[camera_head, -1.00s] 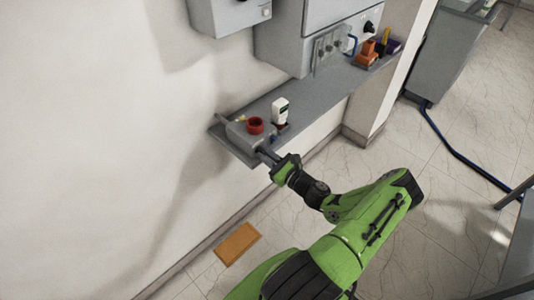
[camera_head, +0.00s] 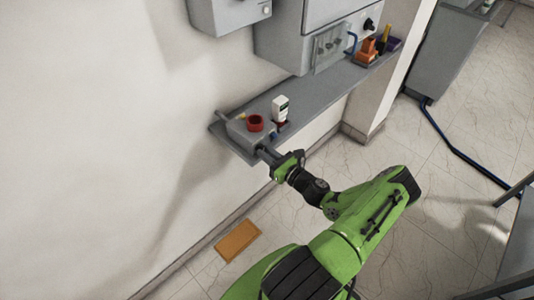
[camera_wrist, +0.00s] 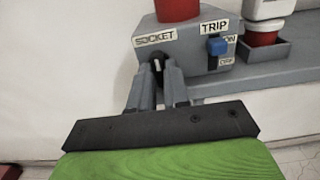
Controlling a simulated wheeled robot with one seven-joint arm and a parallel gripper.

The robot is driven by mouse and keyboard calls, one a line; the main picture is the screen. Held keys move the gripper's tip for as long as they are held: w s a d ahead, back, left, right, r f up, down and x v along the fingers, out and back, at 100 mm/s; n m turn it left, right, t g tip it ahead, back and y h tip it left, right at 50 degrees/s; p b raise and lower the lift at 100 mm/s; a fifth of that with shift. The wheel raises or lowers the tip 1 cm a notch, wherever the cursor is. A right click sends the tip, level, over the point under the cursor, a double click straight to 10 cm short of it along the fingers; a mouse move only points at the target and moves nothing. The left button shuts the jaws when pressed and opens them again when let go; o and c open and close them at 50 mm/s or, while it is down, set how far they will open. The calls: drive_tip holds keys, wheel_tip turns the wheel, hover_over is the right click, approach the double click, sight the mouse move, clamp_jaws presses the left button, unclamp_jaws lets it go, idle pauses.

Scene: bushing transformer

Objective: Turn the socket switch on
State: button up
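The socket switch (camera_wrist: 157,63) is a dark knob with a white mark, under the SOCKET label (camera_wrist: 155,37) on a grey box (camera_wrist: 196,62). The box also shows in the head view (camera_head: 240,131), at the near left end of the grey shelf. My gripper (camera_wrist: 158,75) has one finger on each side of the knob, close together, and appears shut on it. The fingers hide the knob's lower part and sides. In the head view, my gripper (camera_head: 268,154) is at the front of the box.
A blue TRIP switch (camera_wrist: 217,46) with ON and OFF marks sits to the right on the box. A red round part (camera_head: 255,123) tops the box. A white device (camera_head: 280,107) stands beside it on the shelf (camera_head: 320,92). The wall is behind.

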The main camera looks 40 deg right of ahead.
drive_tip(key=o, duration=0.4)
drive_tip(key=s, duration=1.5)
drive_tip(key=shift+s+d, duration=0.2)
drive_tip(key=shift+s, duration=0.2)
